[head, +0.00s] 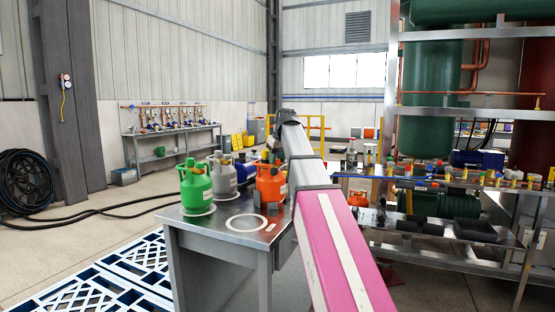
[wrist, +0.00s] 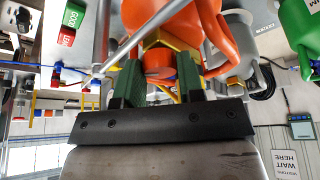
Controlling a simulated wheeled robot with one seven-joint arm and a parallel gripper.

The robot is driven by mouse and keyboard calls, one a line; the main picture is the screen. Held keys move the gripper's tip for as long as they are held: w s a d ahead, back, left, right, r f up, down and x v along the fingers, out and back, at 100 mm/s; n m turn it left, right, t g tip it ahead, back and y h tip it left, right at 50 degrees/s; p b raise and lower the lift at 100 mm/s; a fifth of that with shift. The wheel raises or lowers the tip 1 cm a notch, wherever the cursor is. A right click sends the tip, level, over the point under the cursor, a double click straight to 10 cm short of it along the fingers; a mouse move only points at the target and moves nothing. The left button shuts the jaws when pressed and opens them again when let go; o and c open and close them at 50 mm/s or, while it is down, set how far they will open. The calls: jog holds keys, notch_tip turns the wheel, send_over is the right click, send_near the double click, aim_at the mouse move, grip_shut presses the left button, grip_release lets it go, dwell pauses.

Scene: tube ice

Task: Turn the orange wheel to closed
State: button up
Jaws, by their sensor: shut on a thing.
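An orange gas cylinder (head: 271,185) stands upright on the metal bench (head: 190,222), partly covered by my arm. It also fills the top middle of the upside-down wrist view (wrist: 170,22). In the wrist view, a brass valve body joins it, and the orange wheel (wrist: 158,61) shows between the green fingers. My gripper (wrist: 160,72) is shut on the wheel, with one finger on each side. The fingers hide the wheel's sides, and I cannot tell its turn angle. In the head view, my arm hides much of the grip.
A green cylinder (head: 196,187) and a grey cylinder (head: 223,172) stand left of the orange one. An empty white ring (head: 246,223) marks the bench front. A rack with pipes and valves stands at right. Blue pallets (head: 130,265) lie at left.

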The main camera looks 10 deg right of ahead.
jog(key=shift+m, duration=0.6)
jog(key=o, duration=0.9)
jog(key=shift+r, duration=0.15)
jog(key=v, duration=1)
jog(key=shift+s+a+r, duration=0.15)
jog(key=shift+a+r, duration=0.05)
jog(key=shift+r, duration=0.1)
